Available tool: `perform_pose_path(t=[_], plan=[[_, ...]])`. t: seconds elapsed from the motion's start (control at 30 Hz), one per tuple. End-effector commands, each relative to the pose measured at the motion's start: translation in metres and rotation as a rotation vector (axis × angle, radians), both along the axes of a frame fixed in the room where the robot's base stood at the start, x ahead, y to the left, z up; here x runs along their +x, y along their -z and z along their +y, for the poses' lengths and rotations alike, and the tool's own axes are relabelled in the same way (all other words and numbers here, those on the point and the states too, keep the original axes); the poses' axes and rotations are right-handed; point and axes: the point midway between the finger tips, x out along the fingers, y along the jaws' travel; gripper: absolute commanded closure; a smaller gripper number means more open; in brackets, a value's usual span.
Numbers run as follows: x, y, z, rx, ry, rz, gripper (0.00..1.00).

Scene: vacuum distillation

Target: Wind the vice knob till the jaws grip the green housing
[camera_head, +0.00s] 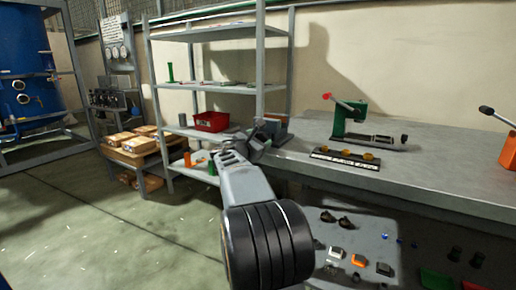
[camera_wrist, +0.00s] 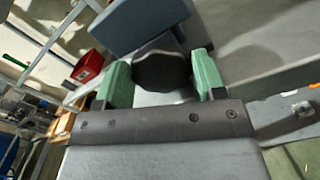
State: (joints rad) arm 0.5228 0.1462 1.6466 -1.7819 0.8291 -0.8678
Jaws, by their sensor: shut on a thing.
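The vice is a blue-grey block (camera_head: 277,131) at the left end of the bench, largely behind my gripper in the head view. In the wrist view its blue-grey body (camera_wrist: 138,22) fills the top. The black round vice knob (camera_wrist: 162,70) sits between my gripper's two green fingertips (camera_wrist: 163,80). My gripper (camera_head: 262,134) is shut on the knob, one finger on each side. I cannot make out the green housing in the vice or the jaw gap in either view.
A green press (camera_head: 346,119) with a red-knobbed lever stands on the bench (camera_head: 440,176), behind a dark strip (camera_head: 345,159) with yellow discs. An orange lever box (camera_head: 508,152) stands far right. Grey shelves (camera_head: 218,88) with a red bin (camera_head: 211,122) stand left of the bench.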

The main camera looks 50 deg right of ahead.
Motion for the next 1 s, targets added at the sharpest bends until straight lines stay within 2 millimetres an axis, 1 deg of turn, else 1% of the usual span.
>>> perform_pose_path(t=[0.27,0.3,0.5,0.53,0.83,1.0], plan=[[-0.0001,0.0004,-0.0001,0.005,0.001,-0.006,0.6],[0.0,0.0004,-0.0001,0.005,0.001,-0.006,0.35],[-0.0001,0.0003,-0.0001,0.004,0.0,-0.005,0.16],[-0.0001,0.0003,-0.0001,0.004,0.0,-0.005,0.14],[0.0001,-0.001,-0.0002,0.0,0.001,0.012,0.14],[0.0011,-0.0055,0.0001,-0.028,0.001,0.13,0.14]])
